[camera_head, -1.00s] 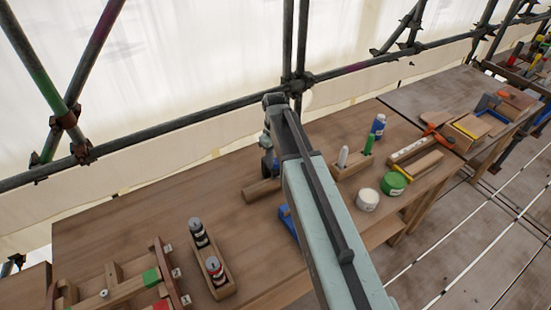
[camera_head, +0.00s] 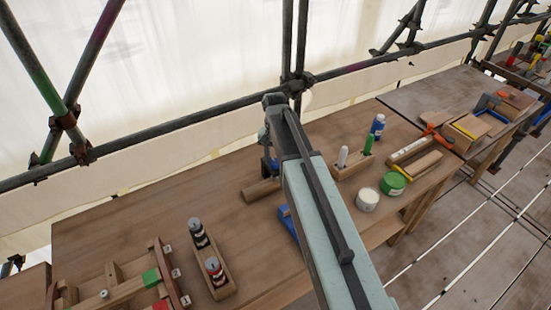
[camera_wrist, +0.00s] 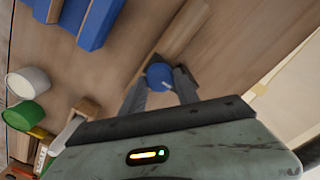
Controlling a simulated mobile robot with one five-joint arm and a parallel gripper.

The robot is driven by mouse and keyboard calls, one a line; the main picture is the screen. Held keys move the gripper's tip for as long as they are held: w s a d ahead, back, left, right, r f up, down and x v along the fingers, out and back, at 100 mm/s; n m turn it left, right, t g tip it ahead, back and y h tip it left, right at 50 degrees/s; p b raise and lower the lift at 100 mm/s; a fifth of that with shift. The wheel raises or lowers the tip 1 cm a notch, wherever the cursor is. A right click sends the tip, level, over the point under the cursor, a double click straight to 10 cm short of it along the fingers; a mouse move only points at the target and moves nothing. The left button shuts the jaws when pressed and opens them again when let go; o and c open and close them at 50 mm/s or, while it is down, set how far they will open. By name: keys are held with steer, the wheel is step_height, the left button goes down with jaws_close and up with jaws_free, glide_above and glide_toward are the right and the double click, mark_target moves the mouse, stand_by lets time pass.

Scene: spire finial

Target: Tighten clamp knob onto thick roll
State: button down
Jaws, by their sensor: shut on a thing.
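My gripper (camera_wrist: 162,82) is shut on a round blue knob (camera_wrist: 158,73) in the wrist view, one finger on each side of it. A brown wooden cylinder (camera_wrist: 186,28), which looks like the thick roll, lies behind the knob. In the head view the roll (camera_head: 261,191) lies on the bench to the left of my arm, below my gripper (camera_head: 270,165). My arm and fingers hide most of the knob there. I cannot tell whether the clamp touches the roll.
A blue object (camera_head: 288,221) lies partly behind my arm. A white pot (camera_head: 367,199) and a green tin (camera_head: 393,184) stand right of it. A wooden tray (camera_head: 222,271) holds two dark bottles. The bench's left middle (camera_head: 120,220) is clear.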

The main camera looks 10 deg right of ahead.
mark_target(275, 161)
steer(key=m, duration=0.6)
steer(key=shift+w, duration=0.1)
steer(key=m, duration=0.6)
stand_by(0.4)
steer(key=c, duration=0.9)
jaws_free()
step_height(275, 161, up, 8)
steer(key=p, duration=0.8)
steer(key=shift+f, duration=0.1)
